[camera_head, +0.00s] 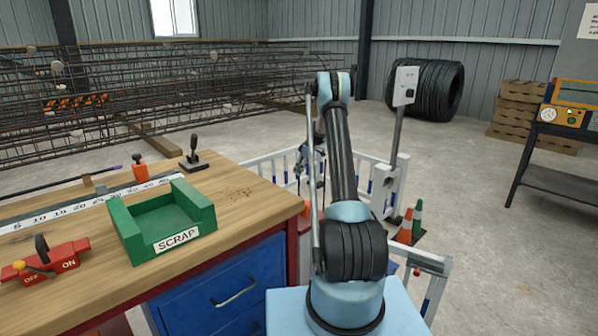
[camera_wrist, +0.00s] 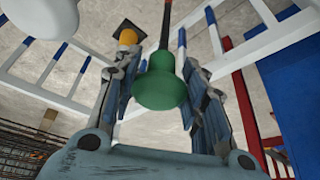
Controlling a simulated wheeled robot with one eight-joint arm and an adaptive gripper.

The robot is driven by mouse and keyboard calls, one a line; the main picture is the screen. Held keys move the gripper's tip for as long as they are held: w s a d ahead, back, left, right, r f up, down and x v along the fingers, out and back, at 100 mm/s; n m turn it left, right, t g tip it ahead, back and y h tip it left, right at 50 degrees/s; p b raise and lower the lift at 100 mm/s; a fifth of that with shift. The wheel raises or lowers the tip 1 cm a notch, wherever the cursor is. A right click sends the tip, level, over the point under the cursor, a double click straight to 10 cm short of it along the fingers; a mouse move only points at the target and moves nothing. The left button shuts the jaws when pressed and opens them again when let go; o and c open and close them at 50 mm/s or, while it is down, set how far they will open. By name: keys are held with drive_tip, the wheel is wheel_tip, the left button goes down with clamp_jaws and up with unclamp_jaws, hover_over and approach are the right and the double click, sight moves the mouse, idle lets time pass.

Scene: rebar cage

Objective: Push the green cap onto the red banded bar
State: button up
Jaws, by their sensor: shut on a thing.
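The green cap (camera_wrist: 160,88) is a rounded, mushroom-like piece with a narrow neck pointing away from the wrist camera. It sits between the two fingers of my gripper (camera_wrist: 163,68), which is shut on it. In the head view my gripper (camera_head: 312,168) hangs beyond the arm, right of the workbench and over the railing area. It is small and partly hidden there by my arm, and the cap cannot be made out.
A workbench (camera_head: 240,190) on the left carries a green scrap tray (camera_head: 130,232), a red switch box (camera_head: 60,258) and a joystick (camera_head: 194,152). White-and-blue railings (camera_head: 275,166) surround my gripper's area. Cones (camera_head: 405,228) stand on the floor. A rebar cage (camera_head: 150,95) lies behind.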

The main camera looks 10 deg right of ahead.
drive_tip(key=shift+f, duration=0.55)
drive_tip(key=o, duration=1)
drive_tip(key=v, duration=1.2)
